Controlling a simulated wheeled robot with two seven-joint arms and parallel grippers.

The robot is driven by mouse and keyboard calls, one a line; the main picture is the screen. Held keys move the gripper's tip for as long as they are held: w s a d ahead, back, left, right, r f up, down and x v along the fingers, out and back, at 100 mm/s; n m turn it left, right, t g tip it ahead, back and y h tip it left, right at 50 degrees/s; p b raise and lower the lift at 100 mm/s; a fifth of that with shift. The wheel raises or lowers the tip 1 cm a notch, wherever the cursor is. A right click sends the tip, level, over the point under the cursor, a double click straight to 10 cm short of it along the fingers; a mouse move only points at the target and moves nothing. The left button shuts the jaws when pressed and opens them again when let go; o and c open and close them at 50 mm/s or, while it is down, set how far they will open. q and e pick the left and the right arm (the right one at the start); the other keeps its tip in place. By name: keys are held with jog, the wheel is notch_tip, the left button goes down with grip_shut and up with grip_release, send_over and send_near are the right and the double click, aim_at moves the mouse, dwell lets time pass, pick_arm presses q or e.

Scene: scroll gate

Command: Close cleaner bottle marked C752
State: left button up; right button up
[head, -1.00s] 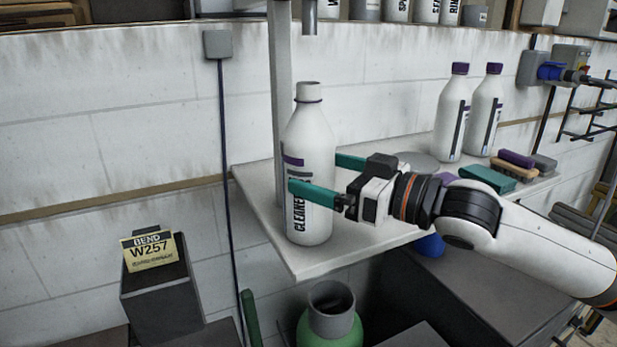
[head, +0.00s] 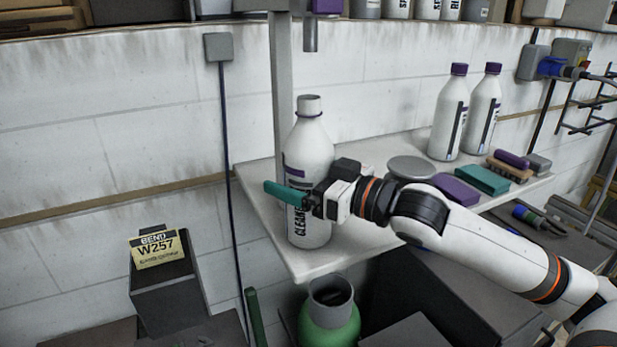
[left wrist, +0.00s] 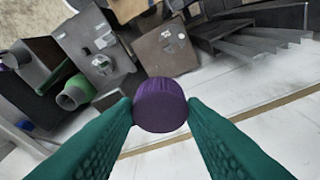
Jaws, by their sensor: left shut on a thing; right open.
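The white cleaner bottle (head: 309,150) stands upright and uncapped at the left end of the white shelf (head: 350,245). Its label reads "CLEANE…"; the rest, including any code, is covered or too small to read. My right gripper (head: 290,190) is open at mid-height of the bottle, with one teal finger across its front. The other finger is hidden, and I cannot tell whether the jaws touch the bottle. In the left wrist view my left gripper (left wrist: 160,110) is shut on a purple cap (left wrist: 160,104). The bottle does not clearly show there.
Two white bottles with purple caps (head: 449,115) (head: 483,110) stand further right on the shelf. Purple and teal blocks (head: 482,180) and a grey disc (head: 411,168) lie near my right arm. A grey post (head: 281,85) rises behind the bottle. A green container (head: 328,325) stands below.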

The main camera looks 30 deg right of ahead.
aim_at(325, 165)
dwell(0.3)
jog(key=c, duration=1.5)
jog(key=shift+w+r, duration=0.1)
jog(key=shift+r, duration=0.1)
